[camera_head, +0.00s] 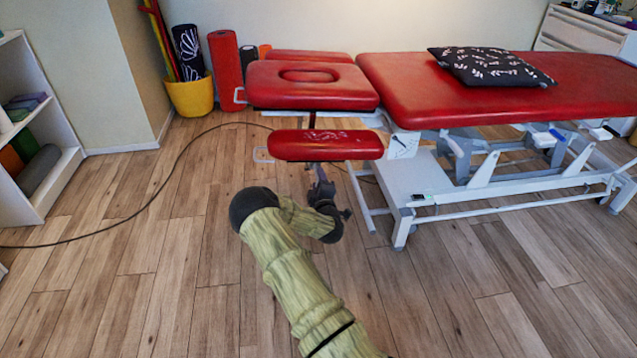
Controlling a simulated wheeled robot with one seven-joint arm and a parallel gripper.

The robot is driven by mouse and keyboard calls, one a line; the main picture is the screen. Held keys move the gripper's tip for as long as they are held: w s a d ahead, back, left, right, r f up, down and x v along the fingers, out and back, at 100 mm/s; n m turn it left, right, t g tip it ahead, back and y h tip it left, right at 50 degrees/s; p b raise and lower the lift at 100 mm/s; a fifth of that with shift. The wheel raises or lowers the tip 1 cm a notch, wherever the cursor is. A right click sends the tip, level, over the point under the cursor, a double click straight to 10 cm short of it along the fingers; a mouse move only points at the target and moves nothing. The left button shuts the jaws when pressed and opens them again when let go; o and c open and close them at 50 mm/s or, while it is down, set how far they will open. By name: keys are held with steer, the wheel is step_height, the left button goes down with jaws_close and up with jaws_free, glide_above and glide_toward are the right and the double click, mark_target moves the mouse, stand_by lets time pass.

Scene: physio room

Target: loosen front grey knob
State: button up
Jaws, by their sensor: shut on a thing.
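The red treatment table (470,88) has a headrest section with a face hole (312,88) and a small front armrest pad (325,146). My gripper (318,174) is just under the front edge of that armrest pad, at the post below it. Its jaws are small and dark here and are closed on the front grey knob. The knob itself is hidden by the gripper and the pad, so its turn cannot be seen. My arm in a green sleeve reaches up to it from the bottom of the picture.
The table's white frame (430,190) stands right of my gripper. A black cable (165,185) crosses the wooden floor at left. A yellow bin (190,97) with rolled mats and a white shelf (40,120) are farther left. The floor at front is clear.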

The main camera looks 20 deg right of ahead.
steer(key=shift+f+n, duration=0.15)
steer(key=shift+n, duration=0.95)
steer(key=o, duration=1)
steer(key=shift+s, duration=0.15)
steer(key=p+v, duration=0.4)
steer(key=v, duration=1.3)
steer(key=shift+s+a, duration=0.1)
